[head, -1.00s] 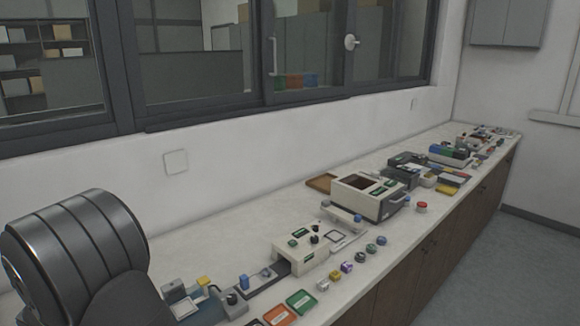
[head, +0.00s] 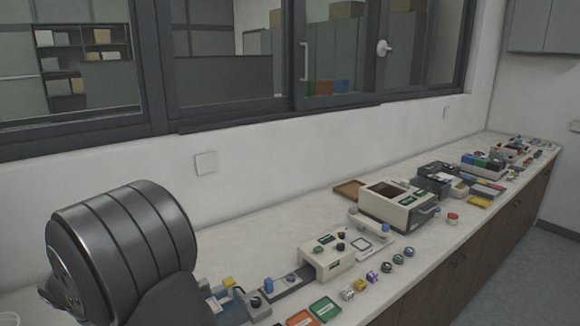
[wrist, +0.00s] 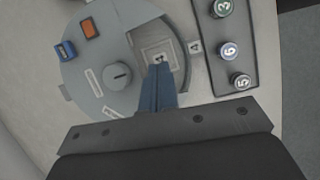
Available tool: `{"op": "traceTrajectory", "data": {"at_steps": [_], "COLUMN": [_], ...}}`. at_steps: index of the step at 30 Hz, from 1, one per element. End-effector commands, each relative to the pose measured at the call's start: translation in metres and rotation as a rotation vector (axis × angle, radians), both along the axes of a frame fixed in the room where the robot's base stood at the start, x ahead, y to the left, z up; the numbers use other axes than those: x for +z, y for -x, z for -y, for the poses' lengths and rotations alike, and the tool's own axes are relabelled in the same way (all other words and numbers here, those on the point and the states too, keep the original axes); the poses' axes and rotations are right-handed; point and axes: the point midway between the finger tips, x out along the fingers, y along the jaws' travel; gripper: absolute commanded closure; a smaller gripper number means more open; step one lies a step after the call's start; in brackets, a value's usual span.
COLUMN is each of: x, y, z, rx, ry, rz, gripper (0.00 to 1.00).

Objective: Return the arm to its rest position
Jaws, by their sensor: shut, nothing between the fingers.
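My gripper (wrist: 158,92) shows in the wrist view. Its blue fingers are closed together with nothing between them. A square marked plate (wrist: 157,48) lies just beyond the fingertips. In the head view a large dark arm link of mine fills the lower left, and my gripper is out of sight there.
A dark strip (wrist: 219,75) holds several numbered round pieces right of the gripper. In the head view, a long white counter (head: 262,222) carries a cream press-like box (head: 326,259), a larger white machine (head: 398,205) and several small items. A windowed wall stands behind.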

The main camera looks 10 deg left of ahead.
Motion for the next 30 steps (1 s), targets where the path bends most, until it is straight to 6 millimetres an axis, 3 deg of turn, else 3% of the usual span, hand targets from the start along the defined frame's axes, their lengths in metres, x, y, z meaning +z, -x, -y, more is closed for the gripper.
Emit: {"op": "traceTrajectory", "data": {"at_steps": [8,10,25,30], "x": [-0.054,-0.054,0.042,0.042], "y": [-0.015,-0.005,0.019,0.016], "z": [0.016,0.004,-0.024,-0.012], "rx": [-0.001,0.005,0.002,0.13], "ry": [0.004,-0.002,-0.005,-0.016], "rz": [-0.002,0.0,0.002,-0.029], "gripper": [1.0,1.0,1.0,1.0]}}
